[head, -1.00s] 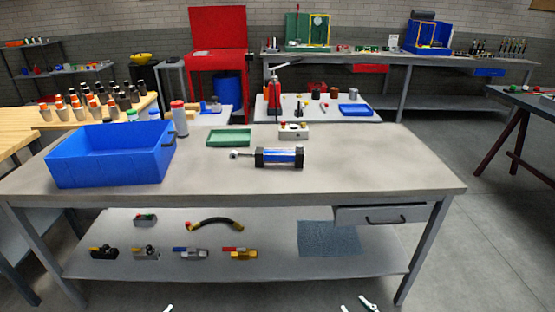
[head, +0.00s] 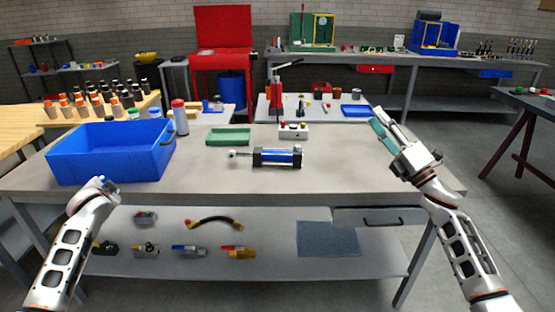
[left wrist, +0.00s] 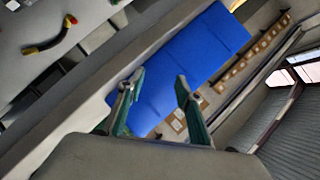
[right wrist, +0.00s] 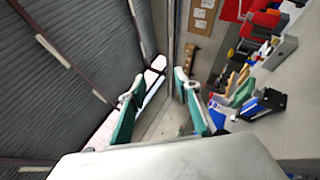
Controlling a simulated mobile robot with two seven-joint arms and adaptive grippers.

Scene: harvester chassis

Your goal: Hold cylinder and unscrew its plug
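The cylinder (head: 277,157), blue with black end caps and a rod to the left, lies on its side on the grey workbench (head: 330,178). I cannot make out its plug. My right gripper (head: 379,121) is raised at the right, well apart from the cylinder. Its green-padded fingers are apart and empty in the right wrist view (right wrist: 157,92). My left gripper (head: 103,184) is low at the bench's front left. The left wrist view shows its fingers (left wrist: 156,85) apart and empty. The cylinder seems to show in the right wrist view (right wrist: 268,101).
A large blue bin (head: 105,165) stands at the bench's left. A green tray (head: 228,142) and a grey box with buttons (head: 293,132) lie behind the cylinder. The bench right of the cylinder is clear.

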